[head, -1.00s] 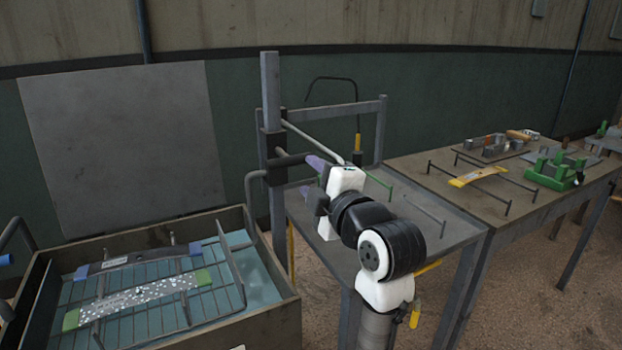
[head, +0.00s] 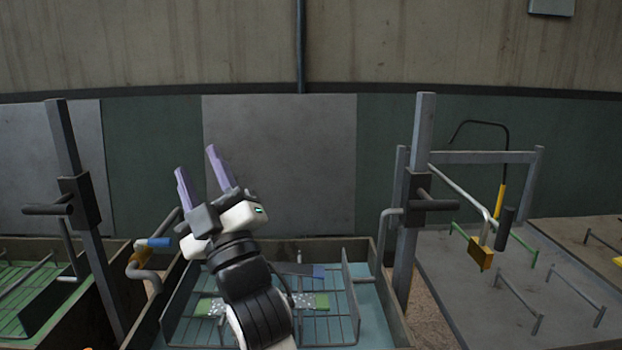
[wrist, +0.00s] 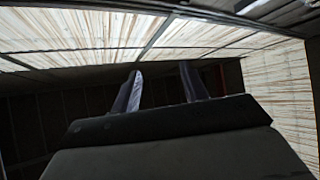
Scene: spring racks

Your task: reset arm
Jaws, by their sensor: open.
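My gripper (head: 196,162) is raised above the middle tank in the head view, its two purple fingers pointing up. The fingers are apart with nothing between them. In the wrist view the fingers (wrist: 160,84) also stand apart and empty, facing the roof panels and a dark wall.
A tank with blue-green liquid (head: 372,336) holds a wire rack (head: 343,305) with a speckled strip (head: 303,301), partly hidden by my arm. Posts with handles stand left (head: 70,160) and right (head: 422,150). A grey table (head: 470,310) with low rails is at the right. A green-floored tank (head: 25,310) is at the left.

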